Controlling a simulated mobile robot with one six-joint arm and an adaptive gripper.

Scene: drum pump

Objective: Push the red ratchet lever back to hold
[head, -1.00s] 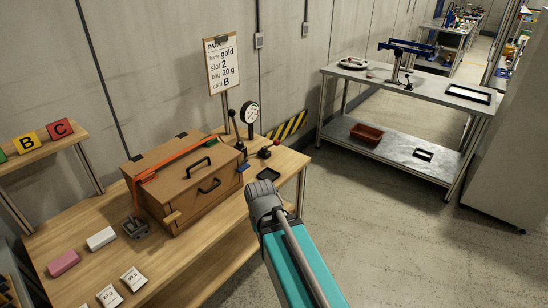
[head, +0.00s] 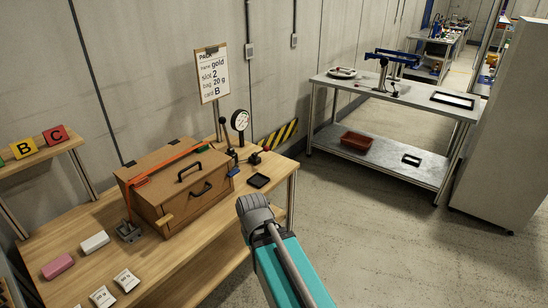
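A brown case (head: 178,187) with black handles sits on the wooden bench. An orange-red strap (head: 178,162) runs over its lid. A small grey metal buckle-like fitting (head: 128,231) stands at the case's left front; I cannot make out a red lever on it. Behind the case's right end stand an upright black lever (head: 223,124) and a round white dial gauge (head: 240,121). A low dark fitting (head: 256,158) is beside them; no red lever is clear there. My arm's grey joint and teal link rise at the bottom middle, apart from the bench things. My gripper does not show.
The wooden bench (head: 205,235) also holds a black tray (head: 259,181), a pink block (head: 57,266), a white block (head: 95,242) and white bags (head: 126,280). A clipboard (head: 212,75) stands behind. A metal table (head: 420,93) is at right. Floor between them is clear.

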